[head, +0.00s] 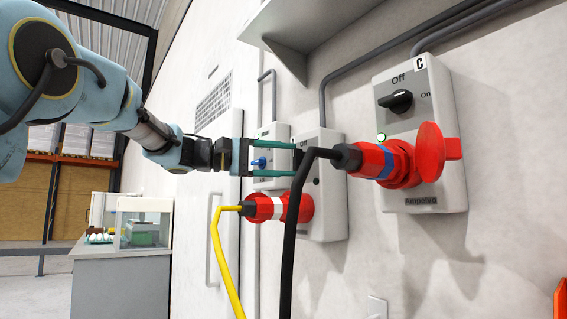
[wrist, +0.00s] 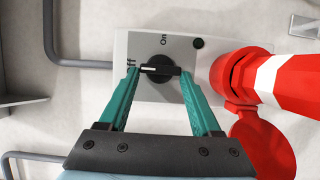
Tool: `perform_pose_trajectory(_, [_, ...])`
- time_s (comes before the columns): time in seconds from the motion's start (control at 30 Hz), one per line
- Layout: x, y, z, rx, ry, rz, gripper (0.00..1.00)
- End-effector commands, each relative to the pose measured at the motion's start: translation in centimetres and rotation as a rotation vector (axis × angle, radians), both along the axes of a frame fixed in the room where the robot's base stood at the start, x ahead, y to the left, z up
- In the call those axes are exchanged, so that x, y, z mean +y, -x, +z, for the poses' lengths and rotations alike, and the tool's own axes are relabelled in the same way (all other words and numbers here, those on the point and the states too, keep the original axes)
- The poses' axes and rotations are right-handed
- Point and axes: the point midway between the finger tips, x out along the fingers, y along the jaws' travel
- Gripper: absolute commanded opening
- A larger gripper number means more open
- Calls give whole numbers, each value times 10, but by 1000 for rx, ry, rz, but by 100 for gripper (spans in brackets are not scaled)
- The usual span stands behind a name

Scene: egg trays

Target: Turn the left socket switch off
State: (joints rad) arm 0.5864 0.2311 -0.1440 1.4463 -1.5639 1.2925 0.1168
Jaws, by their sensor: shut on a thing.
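My gripper (head: 298,160) reaches the grey socket box (head: 325,222) with the red, white-banded plug (head: 265,208) and yellow cable. Its teal fingers are shut on the black rotary switch (wrist: 160,69), one on each side. The switch's white mark points at "Off", the left label in the wrist view; "On" is at the top. The small round lamp (wrist: 198,43) on this box looks dark. In the head view, the fingers and the black cable mostly hide the switch.
To the right is a box labelled C (head: 440,105), with a black switch, lit lamp and blue-banded red plug (head: 385,163). Its black cable (head: 290,235) hangs across the view near my gripper. A smaller box (head: 270,133) stands behind my fingers. A shelf (head: 300,35) juts out above.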

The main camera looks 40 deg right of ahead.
Motion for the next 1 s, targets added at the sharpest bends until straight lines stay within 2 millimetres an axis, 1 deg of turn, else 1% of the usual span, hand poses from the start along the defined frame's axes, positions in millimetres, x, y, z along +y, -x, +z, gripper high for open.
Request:
perform_pose_trajectory(0.53, [0, -1, -1, 27, -2, 2, 9])
perform_pose_trajectory(0.57, [0, -1, -1, 27, -2, 2, 66])
perform_pose_trajectory(0.8, [0, -1, -1, 26, -1, 1, 93])
perform_pose_trajectory(0.83, [0, 0, -1, 26, -2, 1, 95])
perform_pose_trajectory(1.0, [0, 0, -1, 26, -2, 1, 95])
